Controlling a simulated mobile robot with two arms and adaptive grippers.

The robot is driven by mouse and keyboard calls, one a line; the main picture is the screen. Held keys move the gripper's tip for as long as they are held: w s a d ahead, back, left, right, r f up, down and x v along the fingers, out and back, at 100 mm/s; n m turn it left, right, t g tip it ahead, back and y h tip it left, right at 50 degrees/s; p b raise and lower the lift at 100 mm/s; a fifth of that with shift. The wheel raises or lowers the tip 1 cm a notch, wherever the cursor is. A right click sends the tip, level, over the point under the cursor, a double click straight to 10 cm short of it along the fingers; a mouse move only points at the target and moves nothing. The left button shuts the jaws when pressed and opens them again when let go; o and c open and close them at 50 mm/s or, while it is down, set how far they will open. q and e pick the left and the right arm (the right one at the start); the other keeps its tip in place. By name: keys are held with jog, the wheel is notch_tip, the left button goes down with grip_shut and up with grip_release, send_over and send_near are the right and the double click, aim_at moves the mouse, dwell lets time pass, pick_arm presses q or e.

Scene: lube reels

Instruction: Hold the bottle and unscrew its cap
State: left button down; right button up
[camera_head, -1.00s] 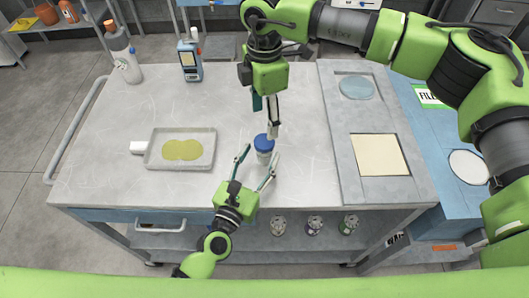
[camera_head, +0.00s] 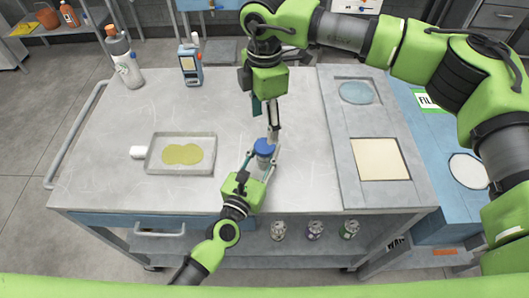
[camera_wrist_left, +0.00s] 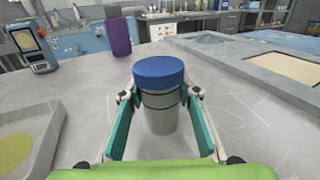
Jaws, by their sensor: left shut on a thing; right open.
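The bottle is a small grey cylinder (camera_wrist_left: 160,117) with a blue cap, standing upright on the table. Its blue cap (camera_head: 264,147) also shows in the left wrist view (camera_wrist_left: 158,71). My left gripper (camera_head: 262,165) is shut on the bottle body below the cap, one finger on each side; its fingers also show in the left wrist view (camera_wrist_left: 160,112). My right gripper (camera_head: 272,134) is open and points down just above and behind the cap. In the head view its fingertips overlap the cap's far edge; I cannot tell whether they touch it. The lower bottle is mostly hidden in the head view.
A tray (camera_head: 153,167) with a yellow-green patch lies to the left. A handheld device (camera_head: 190,64) and a spray bottle (camera_head: 124,62) stand at the back left. A raised grey panel (camera_head: 343,121) lies to the right. Several jars (camera_head: 314,230) sit on the lower shelf.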

aim_at(264, 145)
jog(key=shift+s+a+n, duration=0.1)
jog(key=shift+a+n, duration=0.05)
jog(key=shift+n, duration=0.85)
jog(key=shift+f+n, duration=0.15)
jog(key=shift+n, duration=0.95)
jog(key=shift+f, duration=3.85)
jog(key=c, duration=1.2)
jog(key=shift+n, duration=0.3)
